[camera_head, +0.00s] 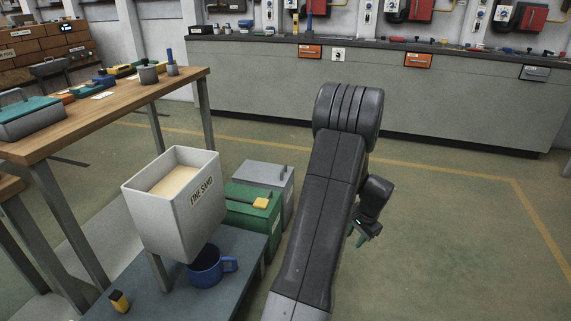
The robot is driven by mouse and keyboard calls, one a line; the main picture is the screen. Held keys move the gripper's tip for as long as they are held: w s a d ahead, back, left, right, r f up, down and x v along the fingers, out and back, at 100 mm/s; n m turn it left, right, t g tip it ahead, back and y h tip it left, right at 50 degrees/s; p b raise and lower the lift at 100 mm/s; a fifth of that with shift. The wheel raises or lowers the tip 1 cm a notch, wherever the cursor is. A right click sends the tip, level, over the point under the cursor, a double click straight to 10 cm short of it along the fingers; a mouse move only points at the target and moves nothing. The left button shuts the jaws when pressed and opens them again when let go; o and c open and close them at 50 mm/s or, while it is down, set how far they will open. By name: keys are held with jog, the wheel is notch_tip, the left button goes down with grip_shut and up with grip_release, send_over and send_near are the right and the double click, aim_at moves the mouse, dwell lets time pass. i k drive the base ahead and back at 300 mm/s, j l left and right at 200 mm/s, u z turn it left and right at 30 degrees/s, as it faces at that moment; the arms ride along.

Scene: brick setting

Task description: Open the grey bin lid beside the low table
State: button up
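The grey bin (287,204) stands on the floor beyond the green bin, beside the low table (236,262). Its grey lid (258,172) looks shut, with a small dark handle (283,172) standing up near its right side. Part of the bin's front is hidden by the green bin. My arm rises through the middle of the view, to the right of both bins. My gripper (362,237) hangs on the arm's right side, pointing down over open floor, apart from the bin. Its fingers are small and partly hidden, so their opening cannot be told.
A green bin (240,212) with a yellow latch stands in front of the grey one. A white FINE SAND hopper (160,215) stands over the low table, with a blue mug (206,268) below. A wooden workbench (120,98) is at left. Floor at right is clear.

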aim_at(273, 175)
jog(key=i+l, duration=0.25)
jog(key=i, duration=0.15)
jog(key=i+l, duration=0.2)
jog(key=i, duration=0.2)
jog(key=i+l, duration=0.25)
jog(key=i, duration=0.15)
jog(key=i+l+u, duration=0.6)
jog(key=u, duration=0.65)
jog(key=i+l, duration=0.05)
